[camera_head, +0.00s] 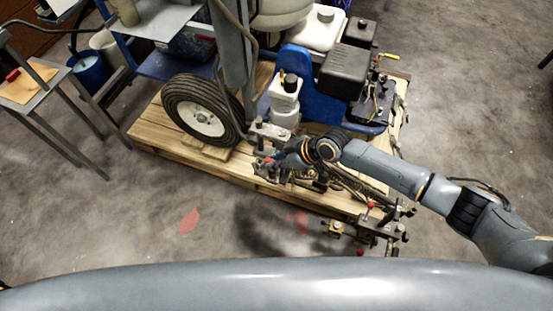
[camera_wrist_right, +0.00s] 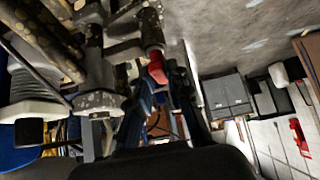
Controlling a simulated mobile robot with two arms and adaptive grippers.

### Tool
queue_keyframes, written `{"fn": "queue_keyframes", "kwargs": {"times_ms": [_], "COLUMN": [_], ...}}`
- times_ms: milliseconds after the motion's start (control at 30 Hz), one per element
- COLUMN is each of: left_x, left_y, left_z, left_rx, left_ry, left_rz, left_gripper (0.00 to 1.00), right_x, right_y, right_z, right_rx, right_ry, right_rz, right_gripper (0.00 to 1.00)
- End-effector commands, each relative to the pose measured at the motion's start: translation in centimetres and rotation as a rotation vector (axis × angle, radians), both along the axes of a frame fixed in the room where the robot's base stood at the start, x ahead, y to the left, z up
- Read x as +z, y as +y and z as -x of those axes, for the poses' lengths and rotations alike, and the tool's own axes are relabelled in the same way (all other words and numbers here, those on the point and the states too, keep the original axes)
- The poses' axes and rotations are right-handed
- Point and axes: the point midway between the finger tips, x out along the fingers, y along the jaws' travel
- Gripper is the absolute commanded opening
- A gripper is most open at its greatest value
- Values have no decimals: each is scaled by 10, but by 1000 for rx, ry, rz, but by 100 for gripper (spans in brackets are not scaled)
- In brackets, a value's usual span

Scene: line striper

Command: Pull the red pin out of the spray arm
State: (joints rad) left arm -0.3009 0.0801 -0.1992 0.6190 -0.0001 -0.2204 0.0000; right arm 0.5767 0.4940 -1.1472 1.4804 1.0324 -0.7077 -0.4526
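The red pin (camera_wrist_right: 157,70) shows in the right wrist view, its red grip hanging below a worn metal fitting of the spray arm (camera_wrist_right: 122,45). My right gripper (camera_wrist_right: 163,85) reaches up to it, with dark fingers on either side and a visible gap between them. The red grip lies in or just in front of that gap; I see no clear contact on both sides. In the head view my right gripper (camera_head: 272,160) is at the near side of the line striper (camera_head: 289,88), and a small red spot shows beside it. My left gripper is out of view.
The striper stands on a wooden pallet (camera_head: 152,128) with a large tyre (camera_head: 203,110). More spray-arm parts with red knobs (camera_head: 370,204) stick out at the pallet's front right. A small side table (camera_head: 30,84) stands at left.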

Motion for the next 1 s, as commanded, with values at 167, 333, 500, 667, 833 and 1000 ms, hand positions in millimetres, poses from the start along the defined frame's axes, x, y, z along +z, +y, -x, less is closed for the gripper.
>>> {"fn": "queue_keyframes", "kwargs": {"times_ms": [167,333,500,667,833,1000], "left_x": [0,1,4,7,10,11], "left_y": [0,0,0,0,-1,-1], "left_z": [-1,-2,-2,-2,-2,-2], "left_rx": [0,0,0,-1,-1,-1], "left_ry": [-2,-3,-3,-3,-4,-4], "left_rz": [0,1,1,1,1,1], "left_gripper": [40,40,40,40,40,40], "right_x": [0,1,5,8,11,13], "right_y": [0,0,0,0,0,0], "right_z": [0,0,0,0,0,0], "right_rx": [0,0,0,0,0,0], "right_ry": [0,0,0,0,0,0], "right_rz": [0,0,-1,-1,-1,0], "right_gripper": [0,0,0,0,0,0]}}
